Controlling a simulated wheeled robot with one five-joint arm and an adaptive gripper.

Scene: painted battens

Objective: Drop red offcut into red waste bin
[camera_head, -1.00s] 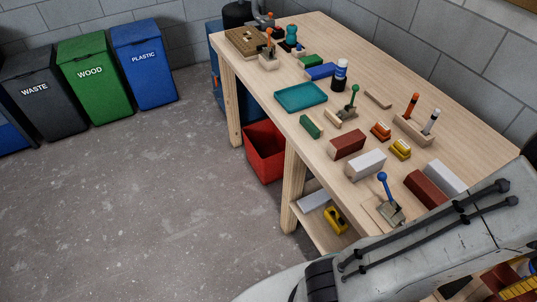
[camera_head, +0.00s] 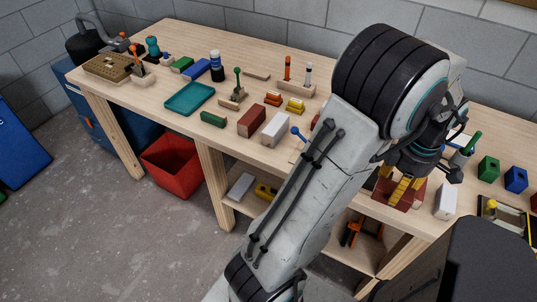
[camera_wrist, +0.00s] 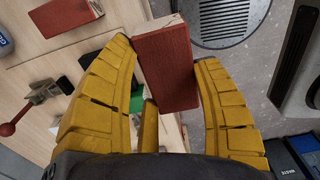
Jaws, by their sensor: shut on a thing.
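My gripper (camera_head: 404,188) is at the right of the head view, by the front edge of the workbench. In the wrist view its yellow fingers (camera_wrist: 165,62) are shut on a red offcut (camera_wrist: 167,70), a plain block with a pale wooden end. The offcut also shows below the fingers in the head view (camera_head: 393,199); I cannot tell whether it touches the bench. The red waste bin (camera_head: 172,166) stands open on the floor under the bench's left part, well left of my gripper. Its inside is only partly visible.
The wooden workbench (camera_head: 150,50) holds a teal tray (camera_head: 190,98), another red block (camera_head: 252,121), a white block (camera_head: 276,129) and several tools. Green (camera_head: 488,169) and blue (camera_head: 515,179) blocks sit at the right. A blue bin (camera_head: 18,155) is far left; floor between is clear.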

